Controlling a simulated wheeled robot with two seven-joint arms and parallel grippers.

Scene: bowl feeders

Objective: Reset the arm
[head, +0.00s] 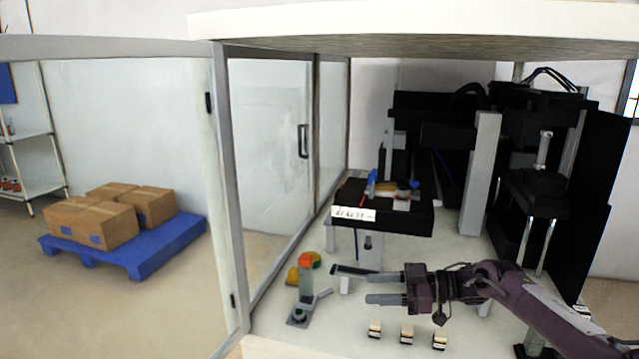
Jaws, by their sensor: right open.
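My right arm comes in from the lower right, and its gripper (370,288) points left above the light bench top. Its two fingers are spread apart with nothing seen between them. The fingertips are to the right of a small grey fixture (306,285) with a red, yellow and green top. My left gripper is not in the view.
Three small blocks (406,335) stand in a row at the bench's front. A black box (415,215) with a white label stands behind the gripper. Tall black machinery (540,190) fills the back right. A framed glass panel (272,150) borders the left. Cartons rest on a blue pallet (150,250).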

